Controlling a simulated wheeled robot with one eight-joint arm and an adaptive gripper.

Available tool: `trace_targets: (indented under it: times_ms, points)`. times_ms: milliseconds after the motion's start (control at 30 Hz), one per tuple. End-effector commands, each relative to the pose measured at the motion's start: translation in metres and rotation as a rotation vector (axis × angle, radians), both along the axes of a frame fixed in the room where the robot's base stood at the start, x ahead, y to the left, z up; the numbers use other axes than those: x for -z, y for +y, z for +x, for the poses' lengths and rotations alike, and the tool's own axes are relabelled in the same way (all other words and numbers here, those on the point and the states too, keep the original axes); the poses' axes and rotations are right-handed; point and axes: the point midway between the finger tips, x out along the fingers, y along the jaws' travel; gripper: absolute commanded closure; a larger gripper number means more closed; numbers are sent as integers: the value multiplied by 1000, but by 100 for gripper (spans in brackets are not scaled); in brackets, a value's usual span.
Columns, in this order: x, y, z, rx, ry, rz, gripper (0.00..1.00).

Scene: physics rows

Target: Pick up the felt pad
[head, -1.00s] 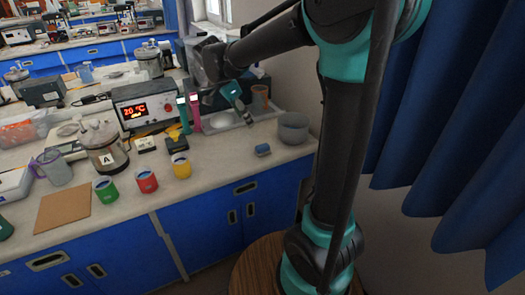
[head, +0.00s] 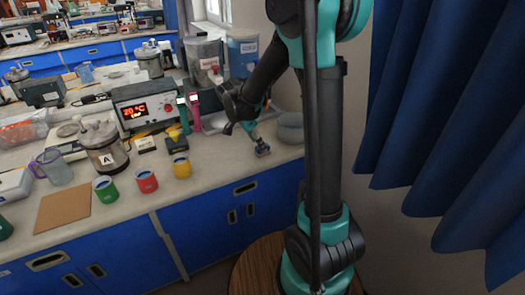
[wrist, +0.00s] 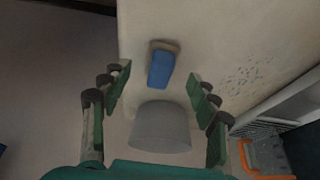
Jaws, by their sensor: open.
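The felt pad is a small blue block with a tan-brown end. In the wrist view the felt pad (wrist: 160,68) lies on the pale bench top, ahead of my gripper (wrist: 159,82) and between the lines of its two fingers. The fingers are spread wide, with nothing between the tips that I can see held. In the head view my gripper (head: 257,138) points down at the felt pad (head: 262,151), just above or at it; the gripper partly hides it, and I cannot tell whether they touch.
A grey bowl (head: 291,134) stands close behind and right of the pad; it also shows between the fingers in the wrist view (wrist: 160,128). Yellow (head: 181,167), red (head: 147,182) and green (head: 105,189) cups stand to the left. The bench front edge is near.

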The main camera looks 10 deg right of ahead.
Motion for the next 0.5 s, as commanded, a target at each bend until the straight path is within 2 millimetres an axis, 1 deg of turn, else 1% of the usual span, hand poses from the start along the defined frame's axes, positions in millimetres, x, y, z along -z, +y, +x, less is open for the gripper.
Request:
trace_targets:
  times_ms: [33, 100, 200, 300, 500]
  points:
    - [8, -3, 2, 1, 0, 0, 40]
    - [17, -6, 4, 1, 0, 0, 40]
    - [26, -10, 5, 1, 0, 0, 40]
    - [31, -11, 5, 1, 0, 0, 40]
    - [31, -12, 5, 0, 0, 0, 40]
